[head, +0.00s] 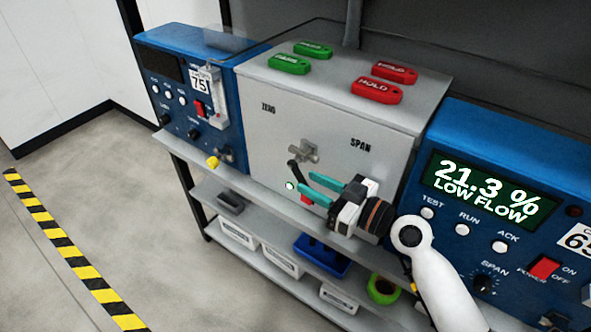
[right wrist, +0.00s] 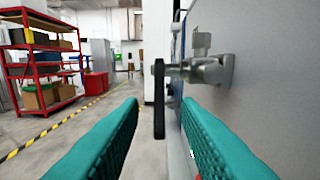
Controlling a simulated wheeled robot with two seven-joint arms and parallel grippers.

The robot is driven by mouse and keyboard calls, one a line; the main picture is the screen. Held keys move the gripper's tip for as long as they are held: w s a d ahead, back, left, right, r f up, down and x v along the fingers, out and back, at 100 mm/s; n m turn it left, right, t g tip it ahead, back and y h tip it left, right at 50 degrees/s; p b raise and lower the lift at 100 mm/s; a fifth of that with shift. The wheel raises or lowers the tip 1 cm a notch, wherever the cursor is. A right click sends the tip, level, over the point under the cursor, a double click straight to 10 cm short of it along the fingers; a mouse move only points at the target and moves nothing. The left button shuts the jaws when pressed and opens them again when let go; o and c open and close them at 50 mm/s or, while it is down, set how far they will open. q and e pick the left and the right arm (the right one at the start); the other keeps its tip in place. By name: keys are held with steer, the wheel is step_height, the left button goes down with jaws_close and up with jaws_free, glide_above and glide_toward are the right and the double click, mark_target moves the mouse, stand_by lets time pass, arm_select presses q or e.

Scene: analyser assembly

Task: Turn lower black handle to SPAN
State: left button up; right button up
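The black handle (head: 294,172) hangs down from the left end of a silver valve (head: 304,151) on the front of the grey box, below and between the ZERO (head: 268,107) and SPAN (head: 360,145) labels. My right gripper (head: 309,187) has its teal fingers spread just beside the handle's lower end. In the right wrist view, the handle (right wrist: 159,98) stands upright between the open fingers (right wrist: 160,118), with gaps on both sides; the valve (right wrist: 208,69) runs off to its right. My left gripper is not in view.
Green tags (head: 289,64) and red HOLD tags (head: 377,91) lie on the box top. Blue panels stand left (head: 185,85) and right (head: 480,145), the right one reading 21.3 % LOW FLOW. A shelf with bins (head: 267,258) is below; open floor lies left.

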mark_target(305, 182)
steer(key=x, duration=0.5)
steer(key=shift+p, duration=0.35)
jaws_close()
